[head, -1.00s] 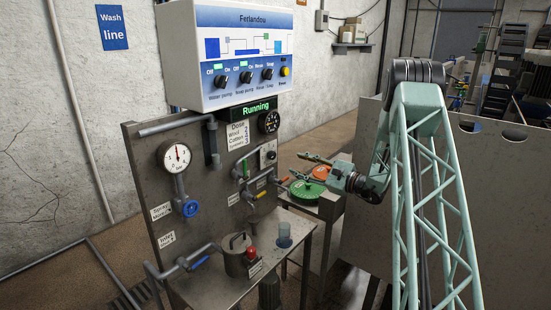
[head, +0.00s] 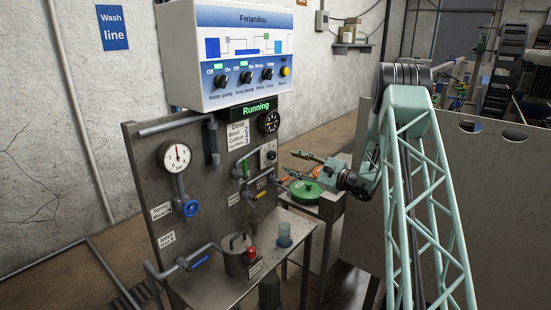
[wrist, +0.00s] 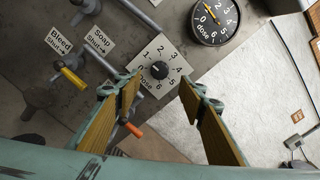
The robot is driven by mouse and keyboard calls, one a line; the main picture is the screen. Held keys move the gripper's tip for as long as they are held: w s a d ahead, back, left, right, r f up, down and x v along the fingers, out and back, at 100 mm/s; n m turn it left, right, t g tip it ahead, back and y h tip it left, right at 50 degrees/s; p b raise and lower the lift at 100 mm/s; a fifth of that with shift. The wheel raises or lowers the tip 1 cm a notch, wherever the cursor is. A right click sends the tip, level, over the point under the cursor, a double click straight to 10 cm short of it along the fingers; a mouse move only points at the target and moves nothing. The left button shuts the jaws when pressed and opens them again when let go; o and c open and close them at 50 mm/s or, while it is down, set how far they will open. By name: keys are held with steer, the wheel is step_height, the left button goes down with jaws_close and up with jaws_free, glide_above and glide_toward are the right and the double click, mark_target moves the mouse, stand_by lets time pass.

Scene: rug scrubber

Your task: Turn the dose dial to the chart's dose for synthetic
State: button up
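The dose dial (wrist: 160,70) is a black round knob on a pale square plate marked 0 to 6, seen in the wrist view. Its pointer is too small to read for certain. In the head view the dial plate (head: 267,154) sits on the grey panel below the round black gauge. The dose chart (head: 238,135) lists wool, cotton and a third line; its numbers are too small to read. My gripper (head: 296,163) is open, right of the dial and apart from it. In the wrist view its tan-padded fingers (wrist: 158,90) stand either side of the dial, with nothing between them.
A yellow-handled bleed valve (wrist: 72,77) and an orange handle (wrist: 133,130) stick out near the dial. The black gauge (wrist: 214,20) is close by. A green lid (head: 304,189) lies below my gripper. A control box (head: 240,50) showing switches hangs above.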

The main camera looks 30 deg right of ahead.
mark_target(274, 156)
steer(key=x, duration=1)
steer(key=c, duration=0.8)
